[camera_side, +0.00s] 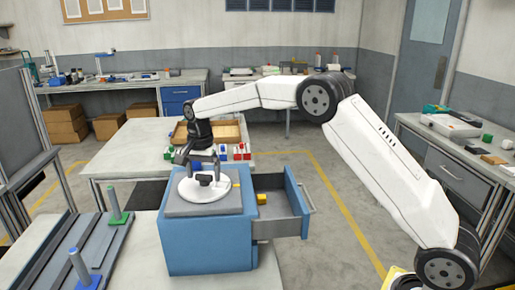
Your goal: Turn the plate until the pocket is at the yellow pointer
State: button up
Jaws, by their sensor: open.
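A white round plate (190,193) lies on the grey top of a blue cabinet (205,245). A dark knob-like piece (205,180) stands up near the plate's middle. My gripper (204,171) is open and points down over the plate, its fingers close to the dark piece. I cannot tell whether they touch it. A small yellow mark (236,185) shows at the right edge of the plate and may be the pointer. The pocket is too small or hidden to make out.
Behind are a wooden tray (226,131) and several red, green and white pieces on a table.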

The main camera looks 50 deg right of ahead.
aim_at(204, 175)
grip_shut()
jog(key=shift+n, duration=0.3)
jog(key=shift+n, duration=1.5)
grip_release()
jog(key=shift+r, duration=3.95)
